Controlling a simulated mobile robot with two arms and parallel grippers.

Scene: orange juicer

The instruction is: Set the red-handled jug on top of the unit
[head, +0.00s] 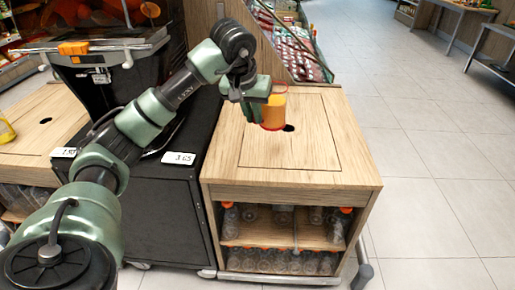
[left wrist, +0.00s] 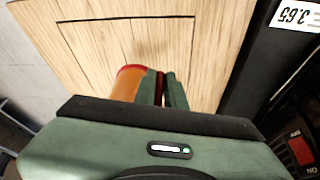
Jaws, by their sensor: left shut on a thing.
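The jug (head: 274,108) holds orange juice and has a red rim and a red handle. In the head view it is upright at my left gripper (head: 258,112), over the wooden top of the unit (head: 330,165). My left gripper is shut on the jug's handle. In the left wrist view the jug (left wrist: 128,84) shows beside the fingers (left wrist: 165,90), with the wooden top behind it. I cannot tell whether the jug's base touches the top. My right gripper is in neither view.
A black cabinet with a price card (head: 179,158) stands left of the unit, below the juicer (head: 100,75). Bottles (head: 285,260) fill the shelves under the wooden top. A round dark hole (head: 289,128) is in the top near the jug. The front of the top is bare.

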